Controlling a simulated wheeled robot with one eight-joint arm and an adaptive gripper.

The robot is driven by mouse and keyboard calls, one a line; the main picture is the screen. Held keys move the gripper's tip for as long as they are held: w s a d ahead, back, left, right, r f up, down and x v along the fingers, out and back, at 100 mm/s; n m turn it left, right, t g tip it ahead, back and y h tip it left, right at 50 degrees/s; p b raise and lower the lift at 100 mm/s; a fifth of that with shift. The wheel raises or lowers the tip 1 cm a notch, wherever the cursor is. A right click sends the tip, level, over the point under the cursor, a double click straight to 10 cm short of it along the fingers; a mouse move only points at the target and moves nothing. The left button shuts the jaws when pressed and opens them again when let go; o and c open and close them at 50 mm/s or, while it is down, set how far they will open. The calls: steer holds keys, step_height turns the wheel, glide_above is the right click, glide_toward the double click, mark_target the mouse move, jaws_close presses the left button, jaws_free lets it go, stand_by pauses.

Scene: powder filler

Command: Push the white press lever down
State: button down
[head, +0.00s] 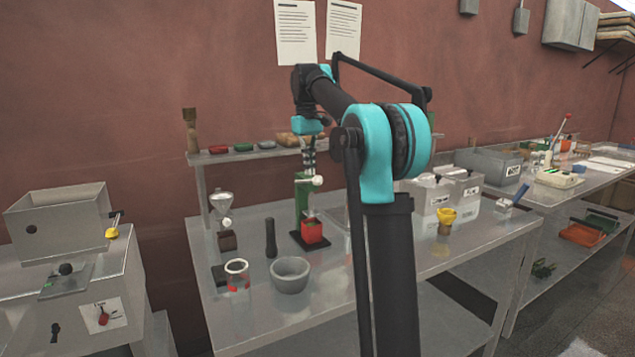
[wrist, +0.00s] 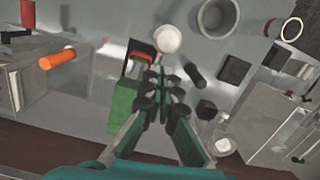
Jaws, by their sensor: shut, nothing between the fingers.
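The green press (head: 302,195) stands on a dark base on the steel table, with a red container (head: 312,231) at its foot. The lever's white round knob (head: 317,181) sticks out at the press's upper front; in the wrist view the white knob (wrist: 167,38) appears just beyond my fingertips. My gripper (head: 309,165) points down over the press and is shut and empty. In the wrist view my gripper (wrist: 165,82) is close to the knob, with a small gap in the picture; contact cannot be told. My fingers partly hide the press and lever arm.
A funnel stand (head: 222,205) is further left. White bins (head: 430,195) stand right.

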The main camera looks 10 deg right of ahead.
step_height(320, 180, up, 9)
steer(key=shift+w+a+f, duration=0.15)
steer(key=shift+w, duration=0.25)
